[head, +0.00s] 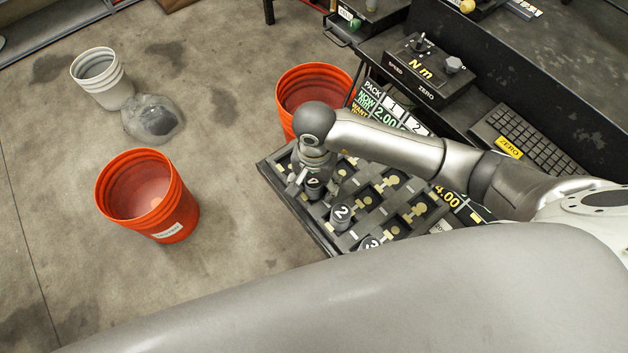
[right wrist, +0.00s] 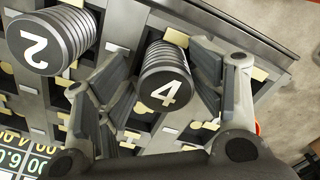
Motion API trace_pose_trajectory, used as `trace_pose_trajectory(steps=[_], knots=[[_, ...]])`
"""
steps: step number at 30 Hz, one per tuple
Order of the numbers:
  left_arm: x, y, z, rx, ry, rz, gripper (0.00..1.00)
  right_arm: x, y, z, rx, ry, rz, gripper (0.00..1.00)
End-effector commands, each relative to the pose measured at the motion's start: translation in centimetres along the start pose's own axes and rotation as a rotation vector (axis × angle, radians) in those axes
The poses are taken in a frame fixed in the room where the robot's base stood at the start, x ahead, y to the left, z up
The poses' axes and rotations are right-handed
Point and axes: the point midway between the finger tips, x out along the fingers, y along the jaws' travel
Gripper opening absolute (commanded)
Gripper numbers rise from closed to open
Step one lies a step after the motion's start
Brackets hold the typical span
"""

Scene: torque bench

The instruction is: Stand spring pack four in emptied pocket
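Spring pack four (right wrist: 165,90), a dark ribbed cylinder with a white 4 on its end, is between the two fingers of my right gripper (right wrist: 165,95) in the right wrist view. The fingers stand apart on either side of it, and I see no firm contact. In the head view the pack (head: 313,187) is at the left part of the black pocketed tray (head: 300,221), below my right gripper (head: 315,190). Several tray pockets with yellowish marks look empty; I cannot tell which is the emptied one. My left gripper is out of view.
Pack 2 (head: 341,214) stands close beside pack four, and pack 3 (head: 371,243) is nearer my body. An orange bucket (head: 290,98) is behind the tray; another orange bucket (head: 125,190) stands on the floor left. A control box (head: 428,68) and keyboard (head: 525,137) are at right.

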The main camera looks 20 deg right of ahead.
Motion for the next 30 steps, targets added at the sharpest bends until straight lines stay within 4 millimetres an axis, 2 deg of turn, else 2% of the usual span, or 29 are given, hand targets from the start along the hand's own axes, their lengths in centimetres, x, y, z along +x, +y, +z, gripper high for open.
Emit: trace_pose_trajectory(steps=[1,6,13,19,30], knots=[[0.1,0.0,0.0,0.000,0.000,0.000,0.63,-1.6,-0.3,-0.3,-0.003,0.010,-0.011,0.60],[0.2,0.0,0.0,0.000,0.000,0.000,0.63,-5.8,-0.2,-0.3,-0.004,0.012,-0.012,0.60],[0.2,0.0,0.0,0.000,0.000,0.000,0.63,-10.0,-0.3,-0.3,-0.001,0.010,-0.013,0.60],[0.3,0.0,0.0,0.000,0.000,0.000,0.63,-11.5,-0.2,-0.2,-0.001,0.008,-0.011,0.60],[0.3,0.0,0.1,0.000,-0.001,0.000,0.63,-11.6,-0.2,-0.2,0.000,0.008,-0.011,0.60]])
